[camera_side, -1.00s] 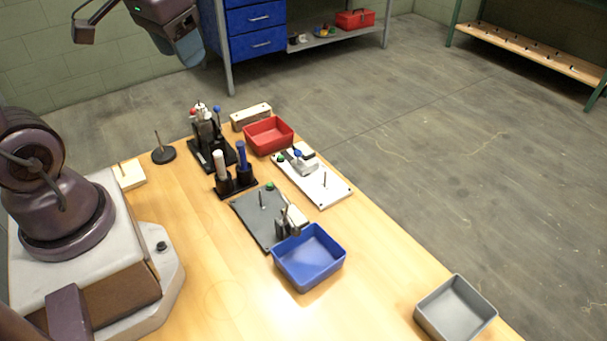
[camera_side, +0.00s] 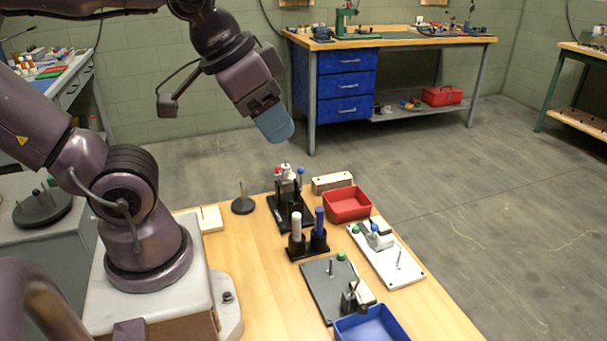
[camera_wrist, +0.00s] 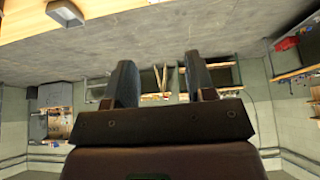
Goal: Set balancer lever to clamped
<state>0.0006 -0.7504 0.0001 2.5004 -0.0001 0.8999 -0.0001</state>
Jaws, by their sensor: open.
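My gripper (camera_side: 275,125) hangs in the air above and behind the far end of the table, apart from everything. In the wrist view its two fingers (camera_wrist: 160,85) stand apart with nothing between them. No label marks the balancer lever. Candidate fixtures are a black-based device with red and blue knobs (camera_side: 288,196), a white plate with a blue-knobbed lever (camera_side: 386,256), and a grey plate (camera_side: 326,284) with a green knob and a metal clamp-like part (camera_side: 351,298). I cannot tell which is the balancer, nor the lever's setting.
A black holder with white and blue cylinders (camera_side: 308,240) stands mid-table. A red bin (camera_side: 347,204), a blue bin (camera_side: 372,325) and a pale block (camera_side: 332,182) stand nearby. A grey bin (camera_wrist: 65,13) shows in the wrist view.

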